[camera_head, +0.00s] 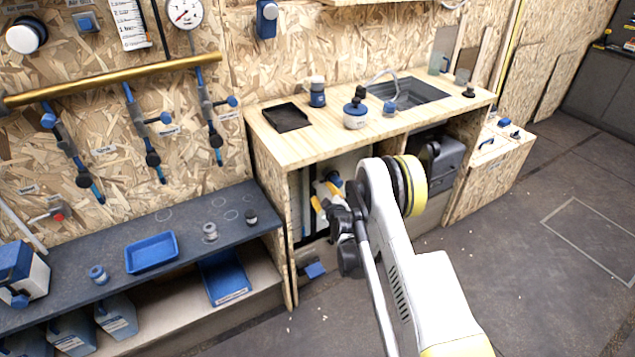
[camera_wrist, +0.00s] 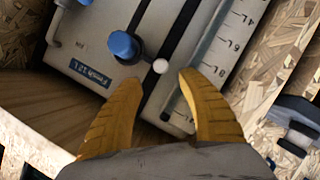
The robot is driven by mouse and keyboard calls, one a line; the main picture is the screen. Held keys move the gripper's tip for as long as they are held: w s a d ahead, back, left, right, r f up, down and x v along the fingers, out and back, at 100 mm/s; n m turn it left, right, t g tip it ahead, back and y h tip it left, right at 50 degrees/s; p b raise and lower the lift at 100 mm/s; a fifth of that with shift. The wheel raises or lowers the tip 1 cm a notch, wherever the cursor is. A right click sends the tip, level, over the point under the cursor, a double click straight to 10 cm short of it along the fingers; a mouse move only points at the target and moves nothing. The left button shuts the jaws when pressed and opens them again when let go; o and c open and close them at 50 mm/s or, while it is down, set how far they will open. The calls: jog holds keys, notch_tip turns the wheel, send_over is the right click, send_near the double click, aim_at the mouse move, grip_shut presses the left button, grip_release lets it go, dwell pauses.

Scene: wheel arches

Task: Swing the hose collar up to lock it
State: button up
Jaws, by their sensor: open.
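In the wrist view a pale tank (camera_wrist: 92,55) with printed lettering fills the upper left. On its front are a blue knob (camera_wrist: 122,44) and a dark fitting ending in a white ball (camera_wrist: 160,66); this fitting may be the hose collar, but I cannot tell for sure. My gripper (camera_wrist: 159,77) is open, its yellow fingers either side of and just below the white ball. Contact cannot be made out. In the head view my gripper (camera_head: 325,195) reaches into the cabinet under the counter, where my arm hides much of the tank.
A litre scale (camera_wrist: 222,45) runs beside the tank. The wooden counter (camera_head: 270,132) is above my gripper, with a cabinet side panel (camera_head: 272,195) to the left. A dark grey case (camera_head: 440,160) stands in the right bay. The floor at right (camera_head: 560,270) is clear.

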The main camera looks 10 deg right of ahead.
aim_at(318, 187)
jog(key=x, duration=0.2)
jog(key=b+x, duration=0.1)
jog(key=x, duration=0.1)
jog(key=b+x, duration=0.1)
jog(key=x, duration=0.1)
jog(key=shift+w+f, duration=0.1)
jog(key=shift+f, duration=0.3)
jog(key=shift+w, duration=0.5)
grip_shut()
